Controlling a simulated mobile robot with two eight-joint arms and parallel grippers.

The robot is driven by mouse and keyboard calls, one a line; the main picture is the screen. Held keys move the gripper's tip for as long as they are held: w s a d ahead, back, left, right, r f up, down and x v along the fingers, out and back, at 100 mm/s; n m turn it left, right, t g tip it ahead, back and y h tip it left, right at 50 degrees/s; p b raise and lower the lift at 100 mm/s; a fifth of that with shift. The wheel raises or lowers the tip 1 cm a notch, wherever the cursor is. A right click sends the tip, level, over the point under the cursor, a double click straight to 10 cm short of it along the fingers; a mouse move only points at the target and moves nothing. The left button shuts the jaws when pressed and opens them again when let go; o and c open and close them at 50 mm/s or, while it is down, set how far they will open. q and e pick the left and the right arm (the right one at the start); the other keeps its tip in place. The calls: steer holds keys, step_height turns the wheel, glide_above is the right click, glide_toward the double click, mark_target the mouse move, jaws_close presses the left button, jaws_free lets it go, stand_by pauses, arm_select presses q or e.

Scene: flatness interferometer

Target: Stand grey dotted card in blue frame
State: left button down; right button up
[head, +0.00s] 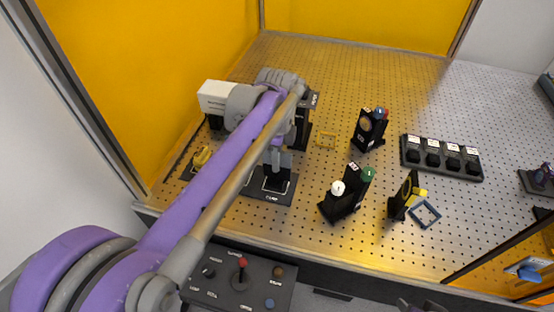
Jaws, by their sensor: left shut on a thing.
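My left arm reaches in from the left. My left gripper (277,164) points down over a black stand at the left of the perforated table. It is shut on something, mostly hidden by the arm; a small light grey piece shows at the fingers. I cannot make out dots on it or confirm that it is the card. A slate-blue square frame (417,221) lies on the table right of centre, well apart from the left gripper. A dark grey shape at the bottom edge may be my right gripper (422,306); its jaws cannot be read.
Black stands with round parts (370,130) (346,192) and a yellow-marked stand (403,194) rise between the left gripper and the blue frame. A black rack (441,165) sits behind the frame. A control panel (238,281) is in front.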

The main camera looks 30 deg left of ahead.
arm_select(q)
steer(key=shift+r+p, duration=1.45)
steer(key=shift+r, duration=1.4)
steer(key=shift+s+r, duration=0.15)
steer(key=shift+r, duration=0.1)
arm_select(e)
steer(key=r, duration=0.1)
steer(key=w+r, duration=0.1)
steer(key=r, duration=0.2)
steer(key=shift+w+r, duration=0.35)
